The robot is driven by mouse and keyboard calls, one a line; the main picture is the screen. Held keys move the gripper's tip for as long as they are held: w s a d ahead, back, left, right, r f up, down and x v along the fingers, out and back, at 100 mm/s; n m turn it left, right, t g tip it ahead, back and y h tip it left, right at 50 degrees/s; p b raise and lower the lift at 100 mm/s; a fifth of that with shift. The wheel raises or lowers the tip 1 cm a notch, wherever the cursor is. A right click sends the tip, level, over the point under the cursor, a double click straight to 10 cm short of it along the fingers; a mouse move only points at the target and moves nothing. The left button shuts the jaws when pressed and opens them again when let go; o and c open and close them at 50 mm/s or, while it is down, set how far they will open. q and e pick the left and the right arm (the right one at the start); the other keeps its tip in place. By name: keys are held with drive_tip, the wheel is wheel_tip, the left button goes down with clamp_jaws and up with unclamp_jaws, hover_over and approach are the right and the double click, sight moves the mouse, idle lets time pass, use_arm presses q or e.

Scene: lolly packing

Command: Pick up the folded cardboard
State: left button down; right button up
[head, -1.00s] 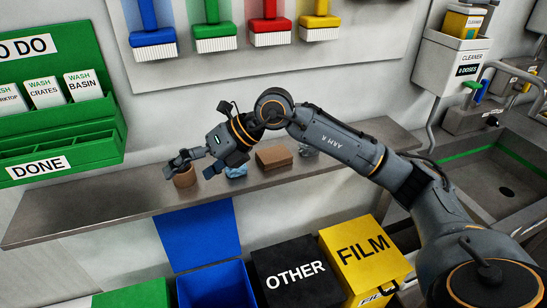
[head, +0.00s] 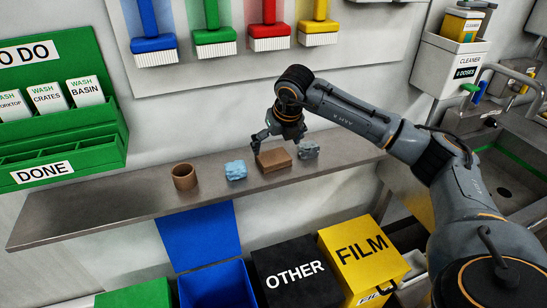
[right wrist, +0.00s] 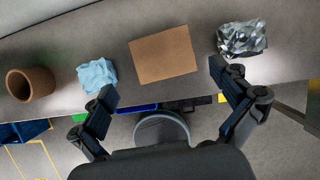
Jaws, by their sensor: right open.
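The folded cardboard (head: 274,160) is a flat brown block lying on the metal shelf, between a blue crumpled wad and a grey crumpled wad. In the right wrist view the folded cardboard (right wrist: 163,56) lies ahead of and between the open fingers, slightly tilted in the picture. My right gripper (head: 272,147) hangs above and close to the cardboard in the head view. In the right wrist view my right gripper (right wrist: 161,80) is open and empty, with its fingers apart on either side. My left gripper is not in view.
On the shelf (head: 100,202) stand a brown cardboard tube (head: 185,177), a blue crumpled wad (head: 236,170) and a grey foil-like wad (head: 308,149). Below are a blue bin (head: 215,284), a black OTHER bin (head: 297,270) and a yellow FILM bin (head: 362,256). Brushes hang above.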

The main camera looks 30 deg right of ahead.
sight(274, 156)
drive_tip(key=shift+w+d+f+p, duration=0.1)
drive_tip(key=shift+w+f+p, duration=0.1)
drive_tip(key=shift+f+p, duration=0.3)
drive_tip(key=p+x, duration=0.1)
drive_tip(key=x, duration=0.2)
drive_tip(key=shift+w+d+f+p, duration=0.15)
drive_tip(key=shift+w+f+p, duration=0.05)
drive_tip(key=shift+f+p, duration=0.1)
drive_tip(key=shift+w+f, duration=0.15)
drive_tip(key=shift+f, duration=0.2)
drive_tip(key=c, duration=0.8)
